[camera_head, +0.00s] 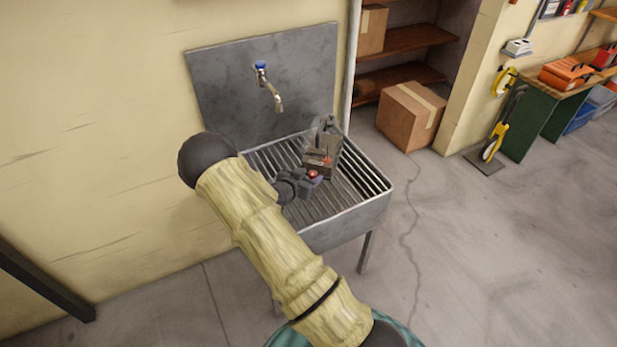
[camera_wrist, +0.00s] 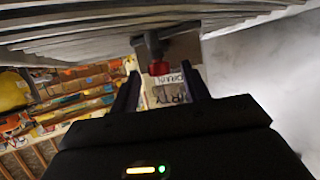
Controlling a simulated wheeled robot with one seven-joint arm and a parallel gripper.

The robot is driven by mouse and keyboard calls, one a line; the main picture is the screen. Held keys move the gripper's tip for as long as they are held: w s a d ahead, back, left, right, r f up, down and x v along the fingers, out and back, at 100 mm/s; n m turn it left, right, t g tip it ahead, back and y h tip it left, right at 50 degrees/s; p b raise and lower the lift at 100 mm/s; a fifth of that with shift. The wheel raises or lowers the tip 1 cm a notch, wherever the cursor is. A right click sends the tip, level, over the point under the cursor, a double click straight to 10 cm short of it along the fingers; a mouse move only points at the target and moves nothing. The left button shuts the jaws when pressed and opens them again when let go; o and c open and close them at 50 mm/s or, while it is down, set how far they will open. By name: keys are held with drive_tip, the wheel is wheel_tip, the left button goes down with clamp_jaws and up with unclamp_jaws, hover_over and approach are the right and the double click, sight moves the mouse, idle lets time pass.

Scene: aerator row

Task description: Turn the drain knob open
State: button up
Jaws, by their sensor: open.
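The red drain knob (camera_wrist: 158,68) sits on a short dark stem in the wrist view. It appears between the fingertips of my open gripper (camera_wrist: 160,75), with gaps on both sides; I cannot tell how deep it is between them. A pale label (camera_wrist: 165,92) with dark lettering shows behind it, partly hidden by my gripper. In the head view the red knob (camera_head: 312,174) is on the near side of a grey-brown unit (camera_head: 320,162) standing in the sink. My gripper (camera_head: 308,183) is close beside the knob there, and my arm covers part of the view.
The slatted metal sink (camera_head: 345,225) stands against the wall, under a tap with a blue top (camera_head: 261,67). A cardboard box (camera_head: 410,115) is on the floor to the right. A green workbench (camera_head: 530,125) is farther right. The floor between is clear.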

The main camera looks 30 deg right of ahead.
drive_tip(key=c, duration=1)
